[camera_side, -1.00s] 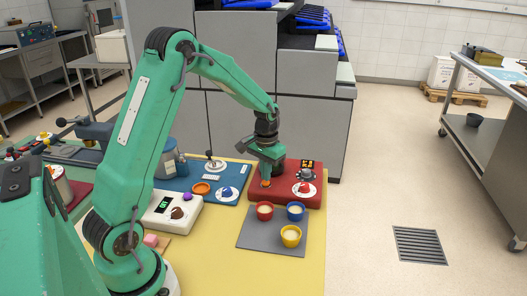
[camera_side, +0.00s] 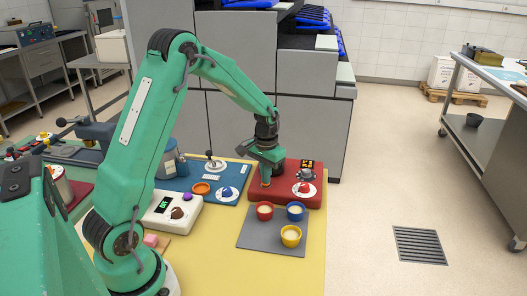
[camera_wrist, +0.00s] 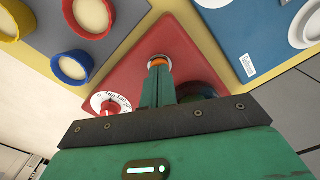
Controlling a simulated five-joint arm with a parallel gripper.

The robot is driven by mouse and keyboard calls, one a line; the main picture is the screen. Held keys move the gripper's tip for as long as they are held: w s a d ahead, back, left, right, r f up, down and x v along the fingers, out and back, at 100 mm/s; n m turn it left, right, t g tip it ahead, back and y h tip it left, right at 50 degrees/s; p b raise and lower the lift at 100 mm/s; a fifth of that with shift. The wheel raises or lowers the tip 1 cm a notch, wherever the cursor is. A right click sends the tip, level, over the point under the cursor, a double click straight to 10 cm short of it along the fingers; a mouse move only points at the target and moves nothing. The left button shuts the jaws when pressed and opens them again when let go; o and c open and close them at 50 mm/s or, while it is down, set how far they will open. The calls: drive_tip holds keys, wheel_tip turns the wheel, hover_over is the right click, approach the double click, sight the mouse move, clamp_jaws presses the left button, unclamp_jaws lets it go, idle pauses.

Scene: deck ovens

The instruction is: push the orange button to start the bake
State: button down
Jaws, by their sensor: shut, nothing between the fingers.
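The orange button (camera_wrist: 158,61) sits on the red panel (camera_side: 287,196), inside a pale ring in the wrist view. My gripper (camera_wrist: 158,72) is shut and empty, with its fingertips right at the button and covering part of it. I cannot tell whether the button is pressed in.
A white dial with a red knob (camera_side: 304,189) and a small dark display (camera_side: 308,164) are on the same panel. A grey mat (camera_side: 262,239) with red, blue and yellow cups lies in front. A blue panel (camera_side: 231,198) lies to the left.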

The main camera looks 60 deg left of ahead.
idle(0.3)
drive_tip(key=shift+r, duration=3.4)
drive_tip(key=shift+d+r, duration=0.1)
drive_tip(key=s+d+r+m+t, duration=0.1)
drive_tip(key=s+d+r+t, duration=0.2)
drive_tip(key=s+d+r, duration=0.7)
drive_tip(key=s+d+r+m+t, duration=0.1)
drive_tip(key=s+d, duration=0.1)
drive_tip(key=s, duration=0.3)
drive_tip(key=s+d+r+m+t, duration=0.1)
drive_tip(key=s+d, duration=0.1)
drive_tip(key=s, duration=0.4)
drive_tip(key=shift+d+r+t, duration=0.25)
drive_tip(key=shift+t, duration=0.05)
drive_tip(key=shift+s, duration=0.1)
